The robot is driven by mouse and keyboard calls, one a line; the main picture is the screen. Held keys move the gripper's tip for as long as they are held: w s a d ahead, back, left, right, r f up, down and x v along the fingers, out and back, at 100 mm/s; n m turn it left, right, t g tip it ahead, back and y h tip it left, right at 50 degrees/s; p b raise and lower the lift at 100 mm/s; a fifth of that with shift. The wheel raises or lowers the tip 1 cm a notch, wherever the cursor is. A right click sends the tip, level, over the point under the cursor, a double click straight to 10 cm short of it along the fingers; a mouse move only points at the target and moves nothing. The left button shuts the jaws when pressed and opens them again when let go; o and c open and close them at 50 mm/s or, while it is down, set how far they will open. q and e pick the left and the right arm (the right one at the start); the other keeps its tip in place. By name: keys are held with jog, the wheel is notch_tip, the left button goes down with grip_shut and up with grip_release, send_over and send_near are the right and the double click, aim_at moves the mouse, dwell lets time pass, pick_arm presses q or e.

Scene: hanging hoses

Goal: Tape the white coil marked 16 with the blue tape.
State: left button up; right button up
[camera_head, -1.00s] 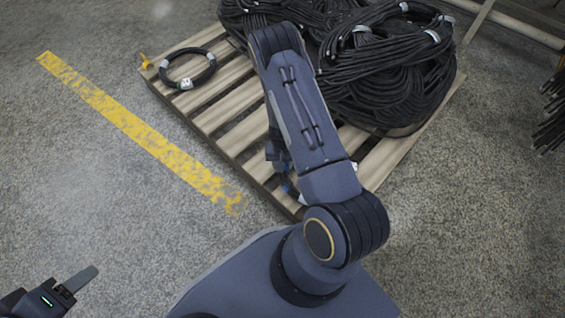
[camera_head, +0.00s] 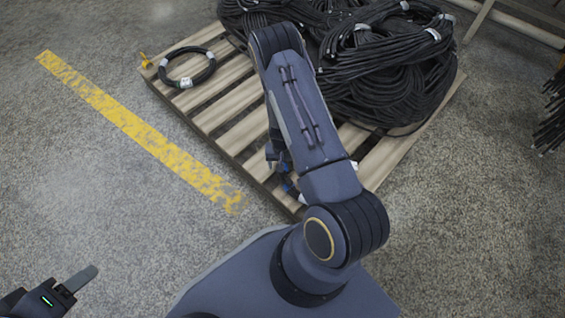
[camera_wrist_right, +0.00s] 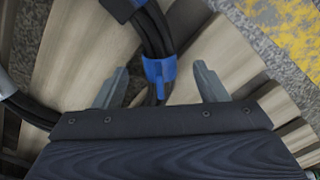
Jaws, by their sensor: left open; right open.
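In the right wrist view, dark hose strands (camera_wrist_right: 153,32) run down between the two fingers of my right gripper (camera_wrist_right: 162,80). The gripper is open, with a gap on both sides of the strands. A blue tape band (camera_wrist_right: 159,70) wraps the strands there. Small blue bits (camera_head: 289,187) show beside my right arm in the head view. My left gripper (camera_head: 82,277) is open and empty over the floor at the lower left. I see no white coil and cannot read a 16. A black coil (camera_head: 163,68) with white bands and a white tag (camera_head: 186,83) lies on the pallet.
The wooden pallet (camera_head: 236,134) carries a large heap of black hoses (camera_head: 385,75). My right arm hides part of both. A yellow floor line (camera_head: 130,122) runs along the left. The floor at the left is clear. More hoses (camera_head: 553,115) hang at the right edge.

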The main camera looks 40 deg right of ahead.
notch_tip(320, 180, up, 8)
jog(key=p, duration=0.3)
jog(key=shift+f+p, duration=0.1)
jog(key=shift+p, duration=0.2)
jog(key=a+r+n+t+y, duration=0.15)
jog(key=a+r, duration=0.25)
jog(key=r, duration=1)
jog(key=a+r+t+y, duration=0.2)
jog(key=a+r+y, duration=0.15)
jog(key=r, duration=0.95)
jog(key=s+a+r+n+t+h, duration=0.1)
jog(key=s+a+r+n, duration=0.15)
jog(key=s+r, duration=0.45)
jog(key=s+a+r+n+t, duration=0.1)
jog(key=s+a+r+n, duration=0.2)
jog(key=s, duration=0.7)
notch_tip(320, 180, up, 35)
jog(key=m+p, duration=0.1)
jog(key=p, duration=3.3)
jog(key=shift+w, duration=0.35)
